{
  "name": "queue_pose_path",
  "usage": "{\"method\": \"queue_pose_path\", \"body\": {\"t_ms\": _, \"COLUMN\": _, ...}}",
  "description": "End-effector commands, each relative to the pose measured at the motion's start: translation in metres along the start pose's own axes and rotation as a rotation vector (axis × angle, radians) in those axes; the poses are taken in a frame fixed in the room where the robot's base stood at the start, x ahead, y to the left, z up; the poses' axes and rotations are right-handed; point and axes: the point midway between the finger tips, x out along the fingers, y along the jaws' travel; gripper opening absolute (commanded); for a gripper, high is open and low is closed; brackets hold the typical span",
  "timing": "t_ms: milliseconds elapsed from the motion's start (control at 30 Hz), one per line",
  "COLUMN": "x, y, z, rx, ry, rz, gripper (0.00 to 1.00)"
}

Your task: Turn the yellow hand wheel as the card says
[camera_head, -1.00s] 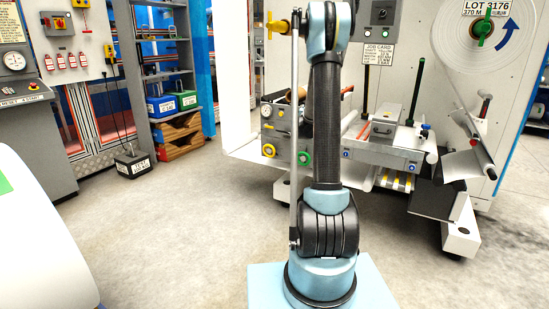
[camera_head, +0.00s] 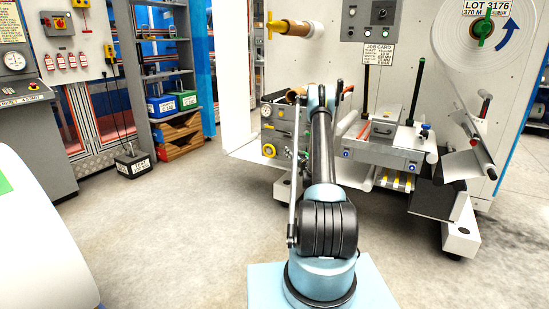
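The yellow hand wheel (camera_head: 269,150) is a small ring on the front of the grey unit, low on the left side of the white machine. The job card (camera_head: 379,54) is a white sheet on the machine below the switch panel; its heading reads JOB CARD, and the smaller lines are too small to read surely. My arm (camera_head: 321,150) reaches forward, just right of the yellow wheel. My gripper is not visible; the arm's far end is hidden behind its own links. A green hand wheel right of the yellow one is mostly covered by my arm.
A yellow-ended handle with a cardboard tube (camera_head: 297,28) sticks out higher on the machine. A grey toolbox-like block (camera_head: 384,131) sits on the bench part at right. A gauge (camera_head: 266,110) is above the yellow wheel. The floor (camera_head: 190,215) to the left is clear.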

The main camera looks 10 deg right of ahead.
Motion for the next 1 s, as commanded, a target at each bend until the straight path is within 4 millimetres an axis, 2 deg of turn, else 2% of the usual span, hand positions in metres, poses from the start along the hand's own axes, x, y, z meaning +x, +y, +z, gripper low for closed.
{"method": "queue_pose_path", "body": {"t_ms": 33, "x": -0.002, "y": 0.001, "z": 0.018, "rx": 0.004, "ry": -0.011, "rz": -0.019, "gripper": 0.36}}
{"method": "queue_pose_path", "body": {"t_ms": 100, "x": -0.004, "y": 0.000, "z": 0.038, "rx": 0.011, "ry": -0.027, "rz": -0.044, "gripper": 0.36}}
{"method": "queue_pose_path", "body": {"t_ms": 200, "x": -0.007, "y": -0.002, "z": 0.059, "rx": 0.019, "ry": -0.046, "rz": -0.071, "gripper": 0.36}}
{"method": "queue_pose_path", "body": {"t_ms": 300, "x": -0.009, "y": -0.003, "z": 0.072, "rx": 0.023, "ry": -0.057, "rz": -0.086, "gripper": 0.36}}
{"method": "queue_pose_path", "body": {"t_ms": 433, "x": -0.005, "y": -0.004, "z": 0.077, "rx": 0.026, "ry": -0.062, "rz": -0.093, "gripper": 0.36}}
{"method": "queue_pose_path", "body": {"t_ms": 567, "x": 0.009, "y": -0.006, "z": 0.078, "rx": 0.026, "ry": -0.063, "rz": -0.094, "gripper": 0.36}}
{"method": "queue_pose_path", "body": {"t_ms": 1000, "x": 0.086, "y": -0.013, "z": 0.082, "rx": 0.026, "ry": -0.062, "rz": -0.093, "gripper": 0.36}}
